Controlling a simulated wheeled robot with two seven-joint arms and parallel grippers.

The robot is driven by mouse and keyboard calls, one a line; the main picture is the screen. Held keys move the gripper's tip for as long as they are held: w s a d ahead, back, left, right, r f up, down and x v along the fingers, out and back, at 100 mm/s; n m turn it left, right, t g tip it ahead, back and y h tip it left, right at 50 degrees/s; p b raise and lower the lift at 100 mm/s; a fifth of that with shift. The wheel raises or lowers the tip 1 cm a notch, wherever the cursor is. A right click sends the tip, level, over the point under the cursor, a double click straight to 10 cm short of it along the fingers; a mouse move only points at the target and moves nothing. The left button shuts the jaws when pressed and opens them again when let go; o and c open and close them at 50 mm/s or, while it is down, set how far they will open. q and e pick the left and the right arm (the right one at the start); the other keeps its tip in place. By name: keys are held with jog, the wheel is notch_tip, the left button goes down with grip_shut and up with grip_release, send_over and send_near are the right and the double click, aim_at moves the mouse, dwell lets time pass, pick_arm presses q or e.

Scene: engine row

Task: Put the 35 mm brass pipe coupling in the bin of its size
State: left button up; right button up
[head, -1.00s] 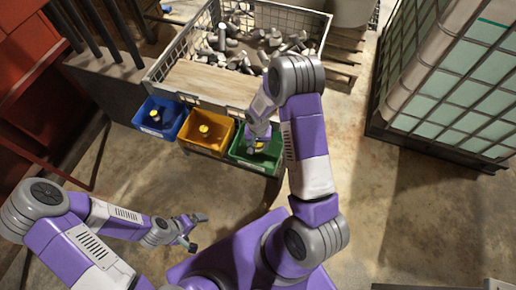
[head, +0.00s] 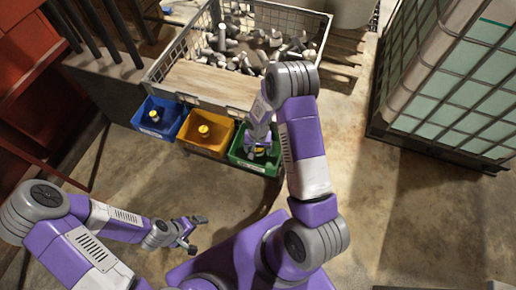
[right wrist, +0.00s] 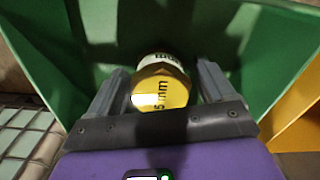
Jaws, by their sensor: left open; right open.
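A short cylinder with a yellow band and a white band (right wrist: 160,90) is inside the green bin (right wrist: 262,60). Its print partly reads "5 mm"; the rest is cut off or blurred. In the right wrist view it lies between the two fingers of my right gripper (right wrist: 162,68), which are open with a gap on each side. In the head view my right gripper (head: 259,149) reaches down into the green bin (head: 236,157), hiding most of its inside. My left gripper (head: 195,233) is open and empty over the floor, well short of the bins.
A blue bin (head: 143,128) and a yellow bin (head: 188,141) stand left of the green one, each with a yellow-marked piece inside. Behind them is a wire crate (head: 170,53) with many grey metal parts. A caged tank (head: 455,80) stands at right. The floor in front is clear.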

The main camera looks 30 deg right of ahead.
jog(key=shift+r, duration=0.1)
jog(key=shift+r, duration=0.35)
notch_tip(320, 180, up, 11)
jog(key=p, duration=0.3)
jog(key=shift+r+p, duration=0.2)
jog(key=shift+p, duration=0.1)
